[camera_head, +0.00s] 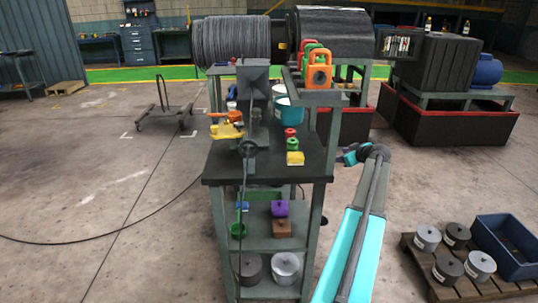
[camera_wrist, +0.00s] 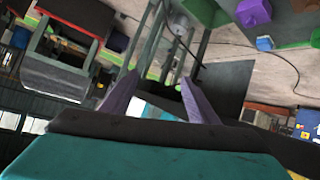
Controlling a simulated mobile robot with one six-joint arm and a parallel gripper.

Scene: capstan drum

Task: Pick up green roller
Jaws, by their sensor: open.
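A small green roller (camera_head: 293,144) lies on the dark top of the workbench (camera_head: 228,163) in the head view, just in front of a similar red piece (camera_head: 290,132) and behind a yellow block (camera_head: 295,158). In the wrist view, my gripper (camera_wrist: 160,80) shows two purple fingers spread apart with nothing held between them. A small green patch shows past the fingers there, but I cannot tell what it is. In the head view my arm is right of the bench, and the fingers cannot be made out there.
A rack with red, green and orange pulley-like blocks (camera_head: 319,72) overhangs the bench's back right. A teal bucket (camera_head: 290,112) and a yellow tool (camera_head: 228,130) stand on the top. Lower shelves hold a purple block (camera_head: 279,208) and weights. A pallet (camera_head: 440,290) is at right; left floor is mostly clear.

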